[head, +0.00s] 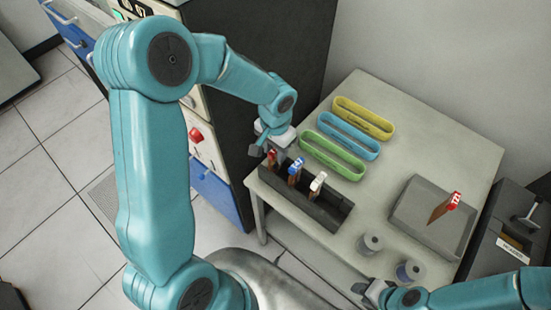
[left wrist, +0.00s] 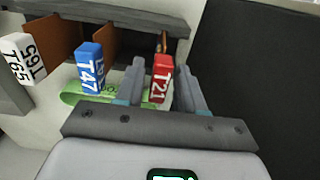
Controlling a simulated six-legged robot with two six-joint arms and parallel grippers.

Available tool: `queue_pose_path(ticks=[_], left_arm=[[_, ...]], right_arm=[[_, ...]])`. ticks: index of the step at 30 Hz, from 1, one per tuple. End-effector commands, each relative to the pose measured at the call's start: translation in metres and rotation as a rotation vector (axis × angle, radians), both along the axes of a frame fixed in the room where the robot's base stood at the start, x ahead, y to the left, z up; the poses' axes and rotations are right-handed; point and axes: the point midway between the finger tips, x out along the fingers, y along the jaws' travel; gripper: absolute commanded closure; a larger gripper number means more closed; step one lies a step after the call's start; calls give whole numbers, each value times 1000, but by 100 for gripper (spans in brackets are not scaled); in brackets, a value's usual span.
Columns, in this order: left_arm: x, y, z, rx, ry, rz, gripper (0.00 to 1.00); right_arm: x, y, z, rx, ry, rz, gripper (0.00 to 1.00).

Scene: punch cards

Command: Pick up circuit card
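Circuit cards with coloured tabs stand in a dark rack (head: 328,214) at the table's left edge. A red-tabbed card (head: 272,156) is at its left end, with a blue-tabbed card (head: 295,169) and a white-tabbed card (head: 318,183) beside it. In the left wrist view the red tab (left wrist: 161,79) reads T21, the blue tab (left wrist: 90,68) T47. My left gripper (head: 267,149) is at the red-tabbed card. Its fingers (left wrist: 160,70) stand apart on either side of the red tab, with gaps visible. My right gripper (head: 371,291) is low near the table's front; its opening is unclear.
Yellow (head: 364,118), blue (head: 347,136) and green (head: 333,156) trays lie behind the rack. A grey tray (head: 408,208) at the right holds another red-tabbed card (head: 446,206). Two spools (head: 369,244) (head: 408,271) stand in front. A dark cabinet (head: 262,60) stands left of the table.

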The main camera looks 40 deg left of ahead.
Motion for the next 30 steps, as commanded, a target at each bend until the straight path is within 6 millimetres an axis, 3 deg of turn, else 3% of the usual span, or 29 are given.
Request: queue_pose_path(ticks=[1, 3, 17, 23, 30], left_arm=[[0, 0, 0, 0, 0, 0, 80], [0, 0, 0, 0, 0, 0, 100], [1, 0, 10, 1, -1, 1, 100], [1, 0, 44, 2, -5, 1, 100], [1, 0, 106, 1, -8, 0, 100]], right_arm=[[0, 0, 0, 0, 0, 0, 65], [0, 0, 0, 0, 0, 0, 65], [0, 0, -1, 0, 0, 0, 65], [0, 0, -2, 0, 0, 0, 65], [0, 0, -4, 0, 0, 0, 65]])
